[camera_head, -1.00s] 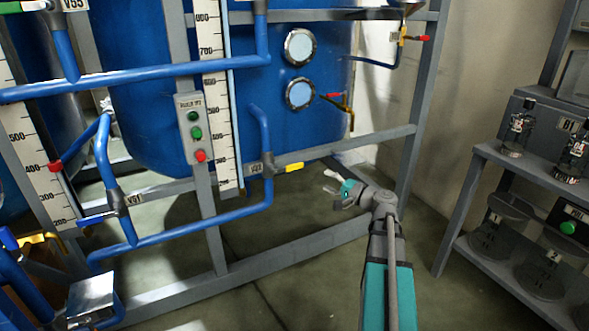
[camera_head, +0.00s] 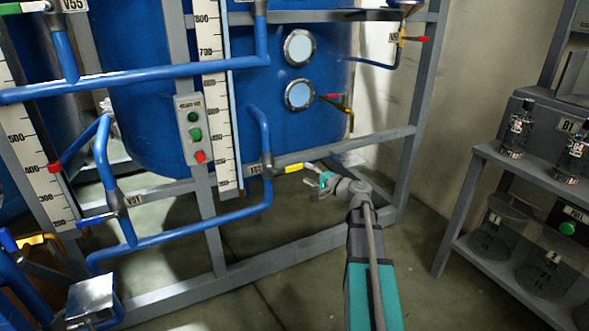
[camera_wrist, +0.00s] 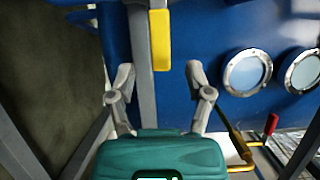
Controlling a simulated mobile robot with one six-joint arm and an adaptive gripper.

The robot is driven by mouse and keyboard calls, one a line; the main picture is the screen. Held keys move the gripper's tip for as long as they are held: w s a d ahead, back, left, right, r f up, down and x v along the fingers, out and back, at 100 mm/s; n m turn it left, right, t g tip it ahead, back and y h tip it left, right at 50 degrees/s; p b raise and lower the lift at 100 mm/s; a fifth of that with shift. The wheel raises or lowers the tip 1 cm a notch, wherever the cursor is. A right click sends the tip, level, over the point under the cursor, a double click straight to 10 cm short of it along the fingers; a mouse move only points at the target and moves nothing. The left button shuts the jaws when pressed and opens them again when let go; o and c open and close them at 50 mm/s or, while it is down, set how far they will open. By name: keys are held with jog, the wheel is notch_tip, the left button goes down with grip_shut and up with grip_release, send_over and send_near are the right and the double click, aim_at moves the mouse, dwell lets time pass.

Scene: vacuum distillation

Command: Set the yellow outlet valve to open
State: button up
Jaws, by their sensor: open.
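The yellow valve handle (camera_head: 293,168) sticks out to the right from the valve body (camera_head: 261,168) on the blue pipe, in front of the grey frame bar. In the wrist view the yellow handle (camera_wrist: 160,40) points toward my gripper, with its free end between and just beyond the two fingers. My gripper (camera_head: 314,178) is just right of the handle's free end in the head view. It also shows in the wrist view (camera_wrist: 157,80), with its fingers spread apart and nothing between them. I cannot tell whether a finger touches the handle.
The blue tank (camera_head: 230,60) with two round windows (camera_head: 299,94) stands behind the grey frame (camera_head: 350,142). A red-handled valve (camera_head: 331,97) sits on the tank. A shelf rack (camera_head: 480,150) with glassware stands at the right. The floor in front is clear.

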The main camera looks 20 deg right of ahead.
aim_at(296, 168)
jog(key=shift+x, duration=3)
grip_shut()
